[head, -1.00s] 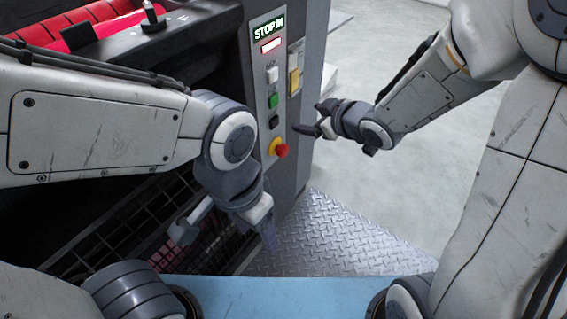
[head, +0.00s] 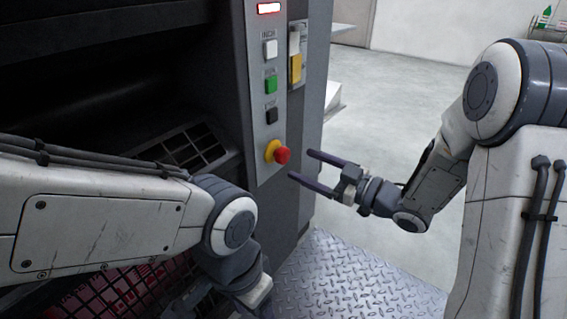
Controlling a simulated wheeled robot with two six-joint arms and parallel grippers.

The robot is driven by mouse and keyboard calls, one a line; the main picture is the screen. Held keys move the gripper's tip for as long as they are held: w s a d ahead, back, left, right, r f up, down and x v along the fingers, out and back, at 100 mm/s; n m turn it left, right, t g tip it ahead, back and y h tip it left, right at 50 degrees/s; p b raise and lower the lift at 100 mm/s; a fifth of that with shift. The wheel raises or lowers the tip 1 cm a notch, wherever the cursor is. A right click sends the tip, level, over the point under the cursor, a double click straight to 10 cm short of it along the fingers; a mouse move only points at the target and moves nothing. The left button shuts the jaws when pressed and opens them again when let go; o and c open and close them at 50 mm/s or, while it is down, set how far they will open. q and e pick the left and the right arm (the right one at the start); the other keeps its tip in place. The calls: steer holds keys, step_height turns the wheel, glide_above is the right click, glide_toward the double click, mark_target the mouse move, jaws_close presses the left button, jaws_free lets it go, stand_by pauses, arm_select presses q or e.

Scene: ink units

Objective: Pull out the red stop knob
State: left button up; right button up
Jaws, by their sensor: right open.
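The red stop knob (head: 282,156) sits on a yellow collar (head: 271,150) at the lower end of the grey control panel (head: 262,100). My right gripper (head: 302,165) is open and empty, its two dark fingers pointing left toward the knob. Its fingertips appear just right of the knob, one slightly above and one below it in the picture. I see no contact. My left gripper is mostly hidden at the bottom of the view, below the left arm's wrist, and its fingers do not show clearly.
A yellow part (head: 296,68) is on the cabinet's side. Diamond-plate flooring (head: 345,280) lies below; open floor is at right.

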mark_target(286, 157)
steer(key=b+x, duration=0.2)
steer(key=x, duration=0.4)
steer(key=shift+f, duration=0.15)
steer(key=shift+w+a, duration=0.35)
steer(key=shift+a, duration=0.15)
